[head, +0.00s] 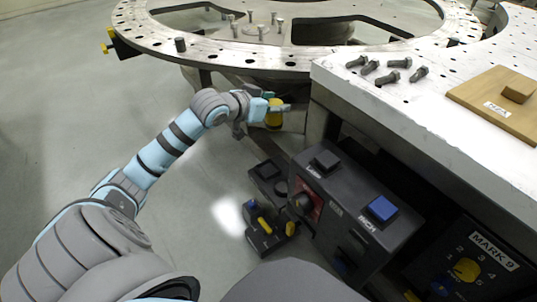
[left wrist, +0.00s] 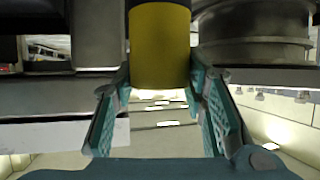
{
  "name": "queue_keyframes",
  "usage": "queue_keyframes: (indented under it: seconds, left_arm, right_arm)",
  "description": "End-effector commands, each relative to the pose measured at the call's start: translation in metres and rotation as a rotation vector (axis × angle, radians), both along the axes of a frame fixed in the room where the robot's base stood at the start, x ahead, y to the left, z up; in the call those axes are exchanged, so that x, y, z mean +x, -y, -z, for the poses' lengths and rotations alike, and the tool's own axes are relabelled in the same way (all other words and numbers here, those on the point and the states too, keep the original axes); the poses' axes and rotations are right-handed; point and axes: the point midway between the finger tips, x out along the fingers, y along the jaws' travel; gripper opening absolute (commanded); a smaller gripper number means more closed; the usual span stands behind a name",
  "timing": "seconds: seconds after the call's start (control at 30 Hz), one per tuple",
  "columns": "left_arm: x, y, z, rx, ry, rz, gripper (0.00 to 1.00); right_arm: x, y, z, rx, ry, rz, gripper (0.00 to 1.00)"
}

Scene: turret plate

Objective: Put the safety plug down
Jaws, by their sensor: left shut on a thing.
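The safety plug (head: 274,119) is a yellow cylinder, seen beside the near rim of the round turret plate (head: 160,45). My left gripper (head: 276,106) is shut on it, close to the left corner of the white-topped table. In the left wrist view the yellow plug (left wrist: 160,45) stands between the two teal fingers (left wrist: 160,80), with a dark band at its top. The plug's lower end is hard to make out in the head view. My right gripper is not in view.
A dark control box with a blue button (head: 381,208) stands below the table edge, with a smaller unit with yellow handles (head: 266,226) on its left. Several bolts (head: 387,78) and a wooden board (head: 497,113) lie on the table (head: 440,125). The floor at left is clear.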

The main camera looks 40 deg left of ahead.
Motion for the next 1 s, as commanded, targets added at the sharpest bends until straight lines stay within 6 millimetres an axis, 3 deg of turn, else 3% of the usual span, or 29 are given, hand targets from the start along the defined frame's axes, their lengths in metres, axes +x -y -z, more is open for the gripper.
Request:
queue_keyframes:
  seconds: [0.2,0.33,0.43,0.53,0.7,1.0]
  left_arm:
    - [0.022,-0.032,0.038,-0.003,0.001,-0.272,0.07]
    - [0.024,-0.037,0.057,0.001,0.0,-0.332,0.07]
    - [0.024,-0.038,0.088,0.003,-0.003,-0.337,0.07]
    - [0.024,-0.038,0.131,0.004,-0.003,-0.335,0.07]
    - [0.024,-0.037,0.191,0.005,0.001,-0.332,0.07]
    - [0.024,-0.038,0.236,0.007,0.002,-0.331,0.07]
  right_arm:
    - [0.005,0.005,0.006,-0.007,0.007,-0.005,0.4]
    - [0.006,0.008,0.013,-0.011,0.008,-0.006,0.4]
    - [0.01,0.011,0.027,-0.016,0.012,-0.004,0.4]
    - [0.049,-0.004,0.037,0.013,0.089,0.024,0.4]
    - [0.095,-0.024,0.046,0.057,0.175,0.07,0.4]
    - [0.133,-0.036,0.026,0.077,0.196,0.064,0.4]
